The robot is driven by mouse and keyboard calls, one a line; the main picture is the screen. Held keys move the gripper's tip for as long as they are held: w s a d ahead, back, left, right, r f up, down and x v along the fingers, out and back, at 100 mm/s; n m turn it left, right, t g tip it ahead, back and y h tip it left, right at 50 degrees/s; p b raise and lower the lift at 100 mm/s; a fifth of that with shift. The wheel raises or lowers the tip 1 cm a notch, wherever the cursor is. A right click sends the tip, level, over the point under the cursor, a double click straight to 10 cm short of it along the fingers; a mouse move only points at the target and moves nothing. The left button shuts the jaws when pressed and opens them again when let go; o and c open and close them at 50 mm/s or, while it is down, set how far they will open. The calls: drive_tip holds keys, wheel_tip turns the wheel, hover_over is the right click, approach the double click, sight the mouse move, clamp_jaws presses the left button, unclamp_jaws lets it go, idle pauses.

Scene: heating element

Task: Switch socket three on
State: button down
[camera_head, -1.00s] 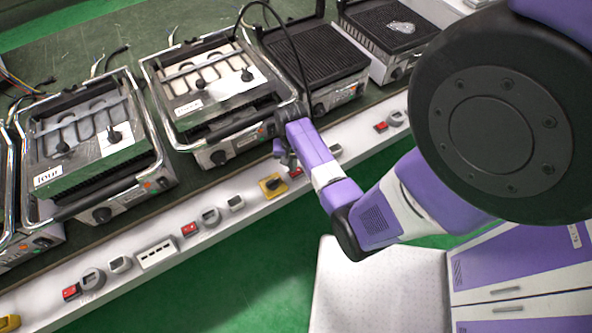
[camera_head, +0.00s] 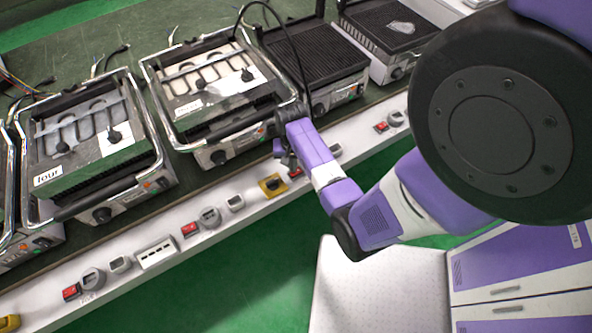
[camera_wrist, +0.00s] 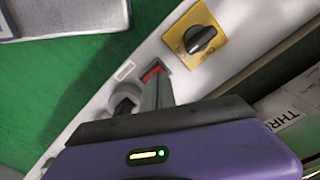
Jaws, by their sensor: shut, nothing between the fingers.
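My gripper (camera_wrist: 157,88) is shut and empty, with its fingertips right at a red rocker switch (camera_wrist: 152,72) on the white rail. I cannot tell whether they touch or press it. The fingers hide part of the switch, so its on or off position is not clear. In the head view the same red switch (camera_head: 295,172) shows just below my gripper (camera_head: 289,160). A grey round socket (camera_wrist: 126,102) sits beside the switch, partly behind the fingers. A card starting "THR" (camera_wrist: 290,112) lies on the grill at the right of the wrist view.
A yellow plate with a black rotary knob (camera_wrist: 201,40) is close to the switch. Other red switches (camera_head: 190,229) and sockets line the rail. Several contact grills (camera_head: 215,85) stand behind it, one labelled "four" (camera_head: 48,176). A black cable (camera_head: 285,35) arches over the grills.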

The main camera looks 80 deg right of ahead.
drive_tip(key=shift+f+b, duration=0.65)
drive_tip(key=shift+f, duration=0.35)
idle(0.6)
drive_tip(key=shift+r, duration=0.1)
wheel_tip(320, 180, up, 7)
drive_tip(key=p, duration=0.7)
drive_tip(key=shift+p, duration=0.3)
idle(0.4)
